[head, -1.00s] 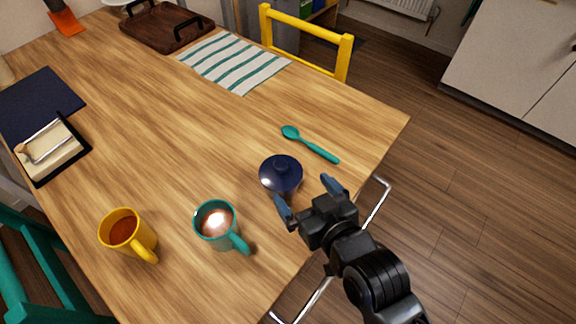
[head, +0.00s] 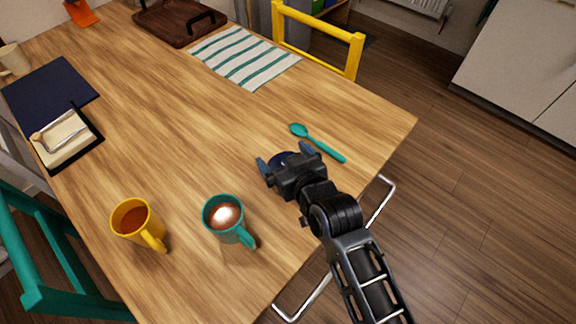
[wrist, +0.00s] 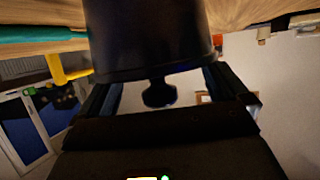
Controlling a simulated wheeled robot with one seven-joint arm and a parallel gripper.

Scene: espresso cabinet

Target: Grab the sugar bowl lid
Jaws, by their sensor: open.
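The dark blue sugar bowl lid (head: 281,158) is on the table, mostly hidden behind my gripper (head: 285,156) in the head view. In the wrist view, which is upside down, the dark bowl (wrist: 150,35) fills the top middle. Its lid knob (wrist: 158,94) points down in the picture, between my two open fingers (wrist: 160,84). The fingers stand on either side of the knob, with visible gaps, and hold nothing.
A teal spoon (head: 318,143) lies just beyond the bowl, near the right table edge. A teal mug (head: 226,220) and a yellow mug (head: 137,222) stand to the left and nearer. A striped cloth (head: 243,58) lies farther back. The table middle is clear.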

